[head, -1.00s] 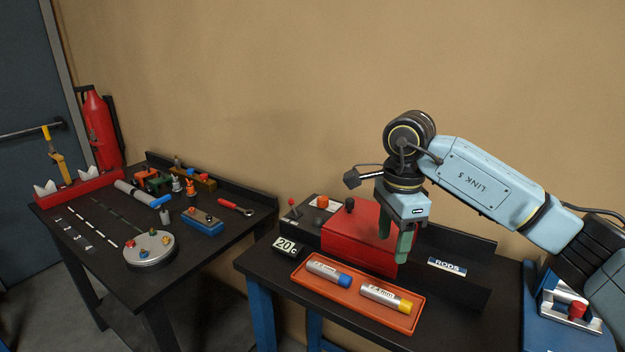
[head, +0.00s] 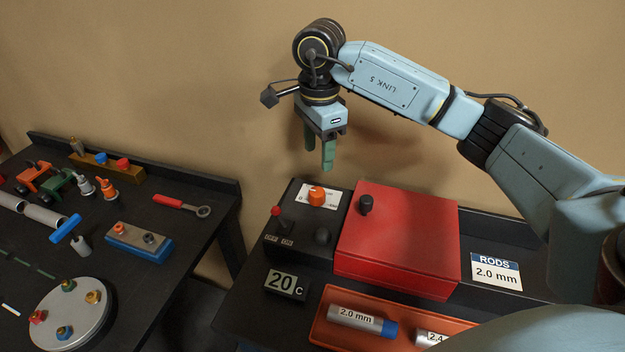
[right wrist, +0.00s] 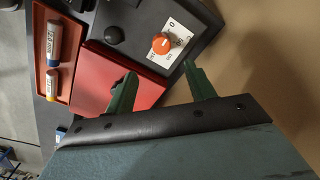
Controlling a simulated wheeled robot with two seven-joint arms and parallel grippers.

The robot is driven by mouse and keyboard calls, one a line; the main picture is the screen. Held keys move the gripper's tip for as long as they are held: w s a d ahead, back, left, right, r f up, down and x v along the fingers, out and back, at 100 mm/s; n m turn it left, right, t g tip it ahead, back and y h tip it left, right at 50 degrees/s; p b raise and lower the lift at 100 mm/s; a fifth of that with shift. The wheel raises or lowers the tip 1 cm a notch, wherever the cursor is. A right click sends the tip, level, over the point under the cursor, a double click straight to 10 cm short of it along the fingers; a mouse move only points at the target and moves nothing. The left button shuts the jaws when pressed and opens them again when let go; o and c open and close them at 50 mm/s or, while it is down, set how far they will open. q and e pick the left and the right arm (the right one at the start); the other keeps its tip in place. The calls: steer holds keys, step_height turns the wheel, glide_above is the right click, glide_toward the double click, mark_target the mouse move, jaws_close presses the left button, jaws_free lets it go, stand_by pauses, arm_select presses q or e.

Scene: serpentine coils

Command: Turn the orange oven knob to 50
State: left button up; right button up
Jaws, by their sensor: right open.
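The orange oven knob (head: 317,196) sits on a white dial plate (head: 331,199) on the black control panel. It also shows in the right wrist view (right wrist: 161,43), with a pale mark across its top. My right gripper (head: 319,158) is open and empty, pointing down above and behind the knob in the head view. In the right wrist view, the knob lies beyond the gap between the green fingertips (right wrist: 160,72), apart from them. A small display (head: 286,283) reads 20 C. My left gripper is not in view.
A red box (head: 397,240) with a black knob (head: 366,203) stands right of the dial. A red-tipped lever (head: 277,212) and a dark round knob (head: 322,236) are close by. An orange tray (head: 327,334) holds labelled rods in front. A wall stands behind.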

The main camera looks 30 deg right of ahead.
glide_above(317, 191)
steer(key=f, duration=0.4)
steer(key=shift+s, duration=0.2)
step_height(317, 191, down, 6)
steer(key=shift+w+r+p, duration=0.15)
steer(key=shift+r+p, duration=0.05)
steer(key=shift+p, duration=0.2)
steer(key=shift+f, duration=0.5)
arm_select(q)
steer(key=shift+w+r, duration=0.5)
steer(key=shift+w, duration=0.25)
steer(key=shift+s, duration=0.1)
arm_select(e)
steer(key=shift+c, duration=0.9)
steer(key=c, duration=0.8)
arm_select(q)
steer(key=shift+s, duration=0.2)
